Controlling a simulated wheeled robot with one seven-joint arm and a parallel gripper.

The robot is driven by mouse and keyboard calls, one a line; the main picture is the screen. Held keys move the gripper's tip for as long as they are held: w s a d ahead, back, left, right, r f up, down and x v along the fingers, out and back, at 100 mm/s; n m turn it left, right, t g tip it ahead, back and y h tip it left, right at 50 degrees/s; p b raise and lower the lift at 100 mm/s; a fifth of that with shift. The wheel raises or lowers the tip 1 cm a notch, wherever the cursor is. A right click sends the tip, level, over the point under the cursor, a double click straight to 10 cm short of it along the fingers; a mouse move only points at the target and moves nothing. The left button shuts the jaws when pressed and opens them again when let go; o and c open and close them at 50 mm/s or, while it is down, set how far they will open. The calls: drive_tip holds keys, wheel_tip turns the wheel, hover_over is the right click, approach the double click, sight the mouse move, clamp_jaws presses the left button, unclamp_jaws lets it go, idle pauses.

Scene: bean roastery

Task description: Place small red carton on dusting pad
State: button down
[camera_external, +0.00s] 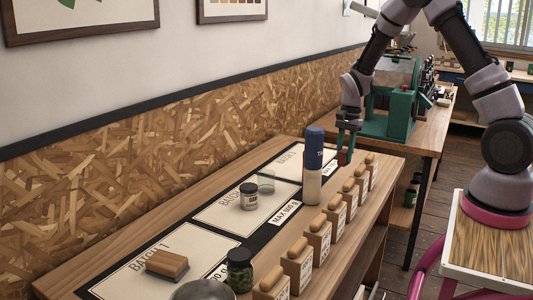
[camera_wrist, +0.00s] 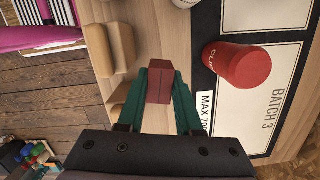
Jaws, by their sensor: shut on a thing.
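My gripper (camera_wrist: 161,92) has green fingers, shut on the small red carton (camera_wrist: 159,84), a brownish-red box. In the external view, my gripper (camera_external: 346,150) holds the carton (camera_external: 342,158) above the far end of the bench, just right of a tall blue-topped cylinder. A wooden block with a dark grey underside (camera_external: 167,264) lies on the Batch 1 panel at the near left; it looks like the dusting pad. It is far from my gripper and does not show in the wrist view.
The blue-topped cylinder (camera_external: 314,165) stands tall on the bench. A red cylinder (camera_wrist: 237,65) stands by Batch 3. A dark-lidded jar (camera_external: 249,196), a clear glass (camera_external: 266,181), a green jar (camera_external: 239,270) and a metal bowl (camera_external: 202,290) stand nearby. Several wooden blocks (camera_external: 319,238) line the front edge.

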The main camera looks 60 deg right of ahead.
wheel_tip(320, 180, up, 22)
drive_tip(key=w+a+r, duration=0.1)
drive_tip(key=w+a, duration=1.2)
drive_tip(key=w, duration=0.1)
drive_tip(key=m, duration=0.2)
hover_over(181, 258)
drive_tip(key=f, duration=2.4)
drive_tip(key=shift+s+d+f, duration=0.1)
drive_tip(key=shift+d+f, duration=0.2)
drive_tip(key=shift+f, duration=2.2)
drive_tip(key=shift+f, duration=0.15)
